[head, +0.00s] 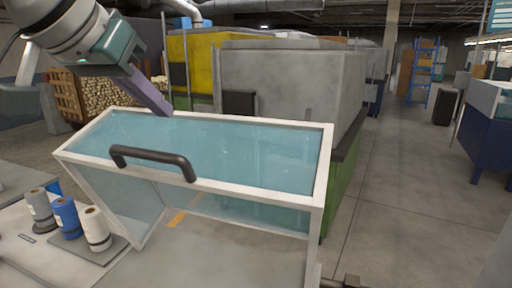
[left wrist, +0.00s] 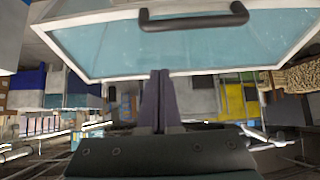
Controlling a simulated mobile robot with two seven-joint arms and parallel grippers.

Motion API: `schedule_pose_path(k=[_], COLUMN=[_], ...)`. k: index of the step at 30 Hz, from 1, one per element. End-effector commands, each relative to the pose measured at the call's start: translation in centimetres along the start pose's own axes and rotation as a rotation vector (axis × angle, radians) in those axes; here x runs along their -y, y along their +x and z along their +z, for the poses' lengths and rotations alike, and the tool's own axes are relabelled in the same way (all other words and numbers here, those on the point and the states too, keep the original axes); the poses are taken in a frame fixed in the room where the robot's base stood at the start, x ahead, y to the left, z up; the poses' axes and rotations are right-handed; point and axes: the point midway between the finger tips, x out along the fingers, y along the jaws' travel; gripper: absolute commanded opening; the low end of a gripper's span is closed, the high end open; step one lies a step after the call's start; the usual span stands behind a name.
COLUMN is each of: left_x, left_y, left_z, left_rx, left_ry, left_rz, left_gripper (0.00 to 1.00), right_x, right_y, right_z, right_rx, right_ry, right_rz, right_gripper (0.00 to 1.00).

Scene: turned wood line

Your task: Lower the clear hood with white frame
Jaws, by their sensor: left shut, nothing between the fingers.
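The clear hood with a white frame (head: 325,165) fills the middle of the head view. Its bluish clear top panel (head: 225,150) slopes, and a black bar handle (head: 152,158) is fixed near its front edge. In the left wrist view the hood's white frame (left wrist: 200,73) and black handle (left wrist: 193,20) show at the top. My left gripper (head: 160,105) is above the hood's back left part, away from the handle. Its two dark fingers (left wrist: 160,80) are together and empty. Whether the fingertips touch the frame is unclear. My right gripper is not visible.
Grey, blue and white spools (head: 67,218) stand on a plate left of the hood. Behind are a grey machine housing (head: 285,85), a yellow one (head: 195,60) and a wood-filled crate (head: 105,92). The aisle floor (head: 410,190) at right is clear.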

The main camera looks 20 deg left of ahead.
Motion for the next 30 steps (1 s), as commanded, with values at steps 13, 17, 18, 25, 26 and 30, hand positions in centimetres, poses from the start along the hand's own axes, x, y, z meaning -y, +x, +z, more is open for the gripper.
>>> schedule_pose_path(k=[13, 17, 18, 25, 26, 30], left_x=[-0.1, -0.1, -0.1, 0.0, 0.1, 0.0], left_y=[7.1, 8.8, 9.3, 7.7, 7.5, 7.1], left_z=[-0.2, -0.2, -0.2, 1.7, 2.0, 2.8], left_rx=[0.003, 0.001, 0.001, 0.002, 0.002, 0.0], left_ry=[0.0, 0.0, 0.001, 0.006, 0.006, 0.005], left_rz=[-0.001, 0.0, 0.0, -0.002, -0.002, -0.002], left_gripper=[0.0, 0.0, 0.0, 0.0, 0.0, 0.0], right_x=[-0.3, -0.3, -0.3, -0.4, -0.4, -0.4], right_y=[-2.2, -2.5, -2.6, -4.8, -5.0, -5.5], right_z=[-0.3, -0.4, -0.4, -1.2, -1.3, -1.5], right_rx=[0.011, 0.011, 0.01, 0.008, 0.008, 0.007], right_ry=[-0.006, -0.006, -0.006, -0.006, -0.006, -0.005], right_rz=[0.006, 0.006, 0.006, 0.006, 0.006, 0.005], right_gripper=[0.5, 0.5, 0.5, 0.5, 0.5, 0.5])
